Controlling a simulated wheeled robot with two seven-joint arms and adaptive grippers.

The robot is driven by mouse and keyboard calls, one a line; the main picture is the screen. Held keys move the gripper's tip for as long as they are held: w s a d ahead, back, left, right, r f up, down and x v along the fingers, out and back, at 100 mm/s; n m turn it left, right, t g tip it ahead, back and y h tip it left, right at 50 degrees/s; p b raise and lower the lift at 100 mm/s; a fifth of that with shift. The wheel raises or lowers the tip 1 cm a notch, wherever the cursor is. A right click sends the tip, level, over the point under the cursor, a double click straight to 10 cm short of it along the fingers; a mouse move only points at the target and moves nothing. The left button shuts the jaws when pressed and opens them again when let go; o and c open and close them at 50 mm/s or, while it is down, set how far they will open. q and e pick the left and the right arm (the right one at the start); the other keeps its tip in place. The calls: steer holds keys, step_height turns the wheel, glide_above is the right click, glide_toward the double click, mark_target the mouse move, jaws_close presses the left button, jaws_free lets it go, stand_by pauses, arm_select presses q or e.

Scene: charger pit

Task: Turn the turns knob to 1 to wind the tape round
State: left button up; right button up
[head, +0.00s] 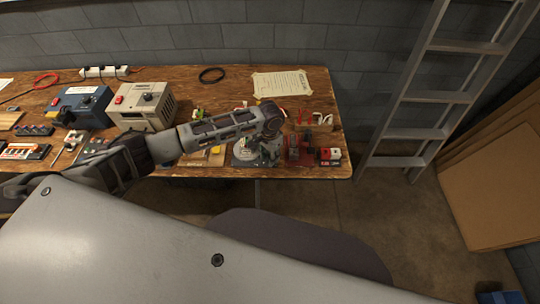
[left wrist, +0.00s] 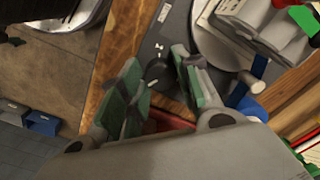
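The winder (head: 241,160), a grey base with a round pale disc, stands near the front edge of the bench, partly hidden by my left gripper (head: 268,148). In the left wrist view its dark grey base (left wrist: 172,38) carries small white marks and a black turns knob (left wrist: 157,71). My left gripper (left wrist: 156,62) is open, its two green-padded fingers on either side of the knob. A small gap seems to show beside the knob; I cannot tell whether either pad touches it. The knob's setting is not readable. My right gripper is not in view.
A beige power unit (head: 141,106) and a blue one (head: 80,106) stand to the left. A paper sheet (head: 282,84) lies behind. A ladder (head: 432,96) leans beyond the bench's right end.

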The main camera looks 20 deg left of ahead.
arm_select(q)
steer(key=c, duration=0.5)
steer(key=shift+o, duration=0.2)
